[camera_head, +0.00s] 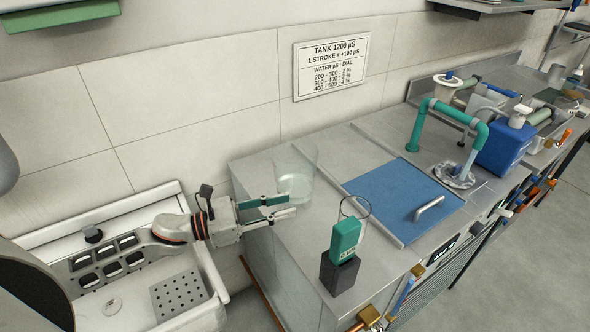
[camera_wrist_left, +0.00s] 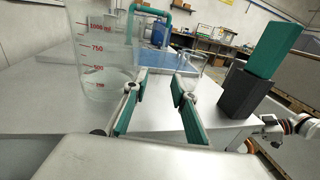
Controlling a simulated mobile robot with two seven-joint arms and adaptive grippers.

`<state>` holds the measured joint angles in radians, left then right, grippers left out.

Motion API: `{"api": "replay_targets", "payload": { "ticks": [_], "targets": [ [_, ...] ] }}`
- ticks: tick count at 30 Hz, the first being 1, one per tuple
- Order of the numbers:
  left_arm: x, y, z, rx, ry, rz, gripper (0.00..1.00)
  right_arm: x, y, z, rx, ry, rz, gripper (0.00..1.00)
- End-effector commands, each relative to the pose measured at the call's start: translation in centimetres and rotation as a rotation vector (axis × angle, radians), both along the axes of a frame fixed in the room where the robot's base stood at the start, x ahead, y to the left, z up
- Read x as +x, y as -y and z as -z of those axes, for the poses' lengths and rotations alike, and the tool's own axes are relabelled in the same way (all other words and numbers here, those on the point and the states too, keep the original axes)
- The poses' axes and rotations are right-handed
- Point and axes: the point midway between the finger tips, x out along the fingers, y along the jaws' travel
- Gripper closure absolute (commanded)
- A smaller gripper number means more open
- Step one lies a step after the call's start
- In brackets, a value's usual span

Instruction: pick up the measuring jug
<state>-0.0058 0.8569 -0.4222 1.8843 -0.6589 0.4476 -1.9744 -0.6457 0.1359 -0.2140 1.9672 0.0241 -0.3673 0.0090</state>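The measuring jug (camera_head: 297,165) is clear, with some clear liquid low in it. It stands upright on the steel counter near its left end. In the left wrist view the jug (camera_wrist_left: 98,55) shows red marks and stands left of the fingers. My left gripper (camera_head: 292,206) is open and empty, with green finger pads, level with the lower part of the jug and on its near side. In the left wrist view the gap of the left gripper (camera_wrist_left: 160,80) has no jug in it. What seems to be my right gripper (camera_wrist_left: 270,125) shows small at the right edge; its fingers are unclear.
A green meter (camera_head: 344,239) stands in a dark block (camera_head: 339,273) near the counter's front, with a clear beaker (camera_head: 356,207) beside it. A blue lid (camera_head: 400,198) with a handle, a green pipe (camera_head: 449,107) and a blue container (camera_head: 505,147) are farther right. A white sink (camera_head: 100,220) lies left.

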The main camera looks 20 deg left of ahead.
Motion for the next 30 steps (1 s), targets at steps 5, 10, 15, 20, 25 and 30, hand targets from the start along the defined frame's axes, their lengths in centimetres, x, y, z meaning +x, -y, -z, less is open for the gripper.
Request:
{"api": "replay_targets", "payload": {
  "ticks": [5,10,15,20,25,30],
  "targets": [
    [1.2,1.3,-0.3,-0.001,0.002,0.0,0.73,-0.7,0.3,0.1,-0.008,-0.015,-0.003,0.6],
    [2.3,2.4,-0.4,-0.001,0.002,0.0,0.73,-0.6,0.4,-0.4,-0.01,-0.014,-0.003,0.6],
    [3.9,4.2,-0.5,-0.003,0.001,0.0,0.73,-0.2,0.3,-1.6,-0.009,-0.005,-0.003,0.6],
    [4.7,5.1,-0.2,-0.001,-0.001,-0.001,0.73,0.1,0.3,-2.2,-0.007,0.004,-0.002,0.6],
    [4.7,5.2,-0.1,0.0,-0.002,-0.001,0.73,0.2,0.2,-2.3,-0.005,0.007,-0.001,0.6],
    [4.7,5.1,-0.1,0.0,-0.002,0.0,0.99,0.2,0.2,-2.3,-0.003,0.006,0.0,0.6]
  ]
}}
